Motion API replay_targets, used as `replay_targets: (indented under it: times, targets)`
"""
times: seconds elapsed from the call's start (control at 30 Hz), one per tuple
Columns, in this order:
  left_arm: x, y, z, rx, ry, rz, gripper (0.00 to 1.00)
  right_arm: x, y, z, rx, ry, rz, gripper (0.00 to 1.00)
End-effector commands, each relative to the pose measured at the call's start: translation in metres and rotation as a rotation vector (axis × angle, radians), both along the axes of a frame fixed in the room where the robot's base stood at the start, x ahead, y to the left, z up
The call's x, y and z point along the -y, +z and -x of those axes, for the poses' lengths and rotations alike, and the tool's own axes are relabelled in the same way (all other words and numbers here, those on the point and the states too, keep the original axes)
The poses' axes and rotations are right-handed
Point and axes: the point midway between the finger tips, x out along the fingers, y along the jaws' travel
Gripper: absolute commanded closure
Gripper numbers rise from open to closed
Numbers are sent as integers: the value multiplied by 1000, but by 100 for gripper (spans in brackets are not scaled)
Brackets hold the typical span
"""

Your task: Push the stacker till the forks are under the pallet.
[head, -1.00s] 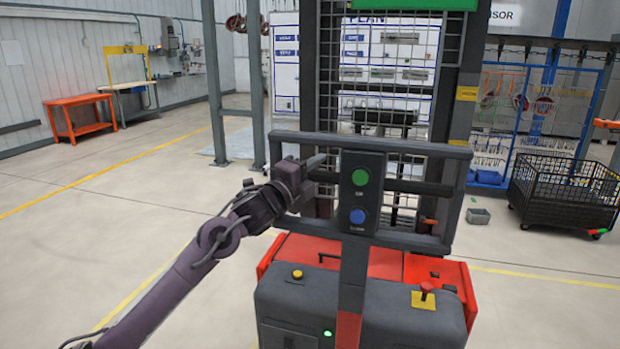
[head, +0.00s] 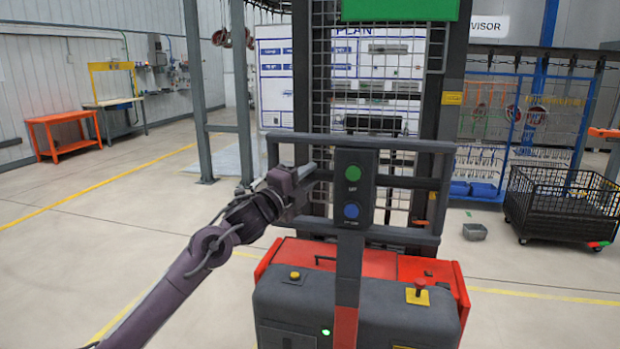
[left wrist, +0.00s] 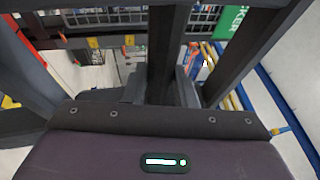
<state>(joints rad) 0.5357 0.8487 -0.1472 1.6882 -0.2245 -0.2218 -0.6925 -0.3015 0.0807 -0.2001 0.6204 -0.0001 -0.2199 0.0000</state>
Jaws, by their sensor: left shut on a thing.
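The stacker (head: 358,301) stands right in front of me, with a red and dark grey body, a tall mesh mast and a dark push frame. A panel with a green and a blue button (head: 352,187) sits in the middle of the frame. My left gripper (head: 300,180) is shut on the left upright of the push frame (head: 272,152). In the left wrist view the frame bars (left wrist: 160,60) run close in front of the gripper. The forks and the pallet are hidden behind the stacker's body and mast. My right gripper is not in view.
A black mesh crate (head: 560,205) and a small grey bin (head: 475,231) are on the floor to the right. A grey post (head: 195,90) stands ahead left. An orange table (head: 62,135) is by the left wall. The left floor is clear.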

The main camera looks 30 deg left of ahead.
Motion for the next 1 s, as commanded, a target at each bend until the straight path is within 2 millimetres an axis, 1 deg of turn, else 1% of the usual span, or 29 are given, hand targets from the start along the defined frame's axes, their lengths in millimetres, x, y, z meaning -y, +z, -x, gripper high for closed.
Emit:
replay_targets:
  times: [0.03, 0.13, 0.17, 0.3, 0.33, 0.57, 0.67, 0.77, 1.0]
  targets:
    - [7, -8, 0, -13, -15, -7, 100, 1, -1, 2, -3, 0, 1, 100]
    - [7, -7, 1, -12, -16, -7, 100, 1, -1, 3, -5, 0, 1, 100]
    - [7, -7, 1, -12, -16, -7, 74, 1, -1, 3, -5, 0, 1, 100]
    - [5, -5, 0, -8, -12, -5, 55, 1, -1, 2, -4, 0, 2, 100]
    - [5, -5, 1, -8, -11, -5, 53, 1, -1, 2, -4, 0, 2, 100]
    - [3, -3, 0, -5, -7, -4, 53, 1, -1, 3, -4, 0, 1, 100]
    - [1, -5, 4, -5, -5, -4, 53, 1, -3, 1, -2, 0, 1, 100]
    - [-1, -9, 15, -4, -5, -7, 53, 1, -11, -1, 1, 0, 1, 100]
    - [-6, -17, 54, -7, -6, -10, 53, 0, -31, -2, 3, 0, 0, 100]
